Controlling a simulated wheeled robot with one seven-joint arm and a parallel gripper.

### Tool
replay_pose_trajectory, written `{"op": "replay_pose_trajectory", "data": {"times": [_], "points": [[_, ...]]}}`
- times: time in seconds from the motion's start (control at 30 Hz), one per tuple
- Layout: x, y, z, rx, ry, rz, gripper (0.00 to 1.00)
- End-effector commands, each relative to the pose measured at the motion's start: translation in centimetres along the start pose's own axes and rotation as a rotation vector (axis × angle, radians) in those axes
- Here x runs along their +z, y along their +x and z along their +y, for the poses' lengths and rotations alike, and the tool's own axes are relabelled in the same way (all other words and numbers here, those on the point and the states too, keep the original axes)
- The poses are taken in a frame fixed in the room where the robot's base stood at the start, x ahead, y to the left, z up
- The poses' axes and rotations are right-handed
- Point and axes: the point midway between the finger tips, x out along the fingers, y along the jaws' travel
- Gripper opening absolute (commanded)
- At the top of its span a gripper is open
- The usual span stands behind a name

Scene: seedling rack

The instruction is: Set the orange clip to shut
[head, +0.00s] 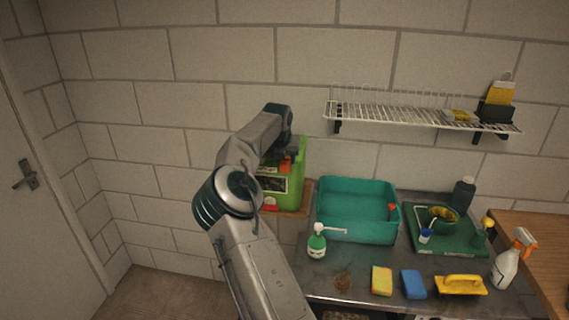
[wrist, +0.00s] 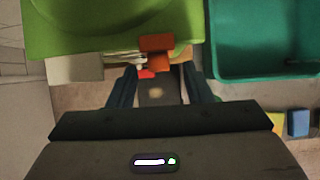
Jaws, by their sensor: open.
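The orange clip (wrist: 156,43) is at the near edge of a bright green container (wrist: 90,35) in the wrist view, slightly above and between my fingers. In the head view the clip (head: 285,165) shows as a small orange patch on the green container (head: 293,190), partly behind my arm. My gripper (wrist: 160,88) is open, its two dark fingers apart with nothing between them, just short of the clip. In the head view its fingers are hard to make out. I cannot tell whether the clip is open or shut.
A teal basin (head: 357,235) stands right of the green container. A green pump bottle (head: 317,242), a yellow sponge (head: 381,281), a blue sponge (head: 413,284) and a spray bottle (head: 507,264) stand on the counter. A wire shelf (head: 420,117) hangs on the wall above.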

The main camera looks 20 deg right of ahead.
Motion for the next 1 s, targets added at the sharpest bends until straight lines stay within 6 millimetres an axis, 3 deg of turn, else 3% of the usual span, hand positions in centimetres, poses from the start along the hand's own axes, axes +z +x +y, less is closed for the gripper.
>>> {"op": "replay_pose_trajectory", "data": {"times": [0.3, 0.5, 1.0], "points": [[-0.1, -7.3, 0.1, 0.003, 0.000, -0.003, 0.45], [-0.1, -10.2, -0.1, 0.001, 0.000, 0.001, 0.45], [-0.1, -11.2, -0.1, 0.000, 0.001, 0.002, 0.45]]}}
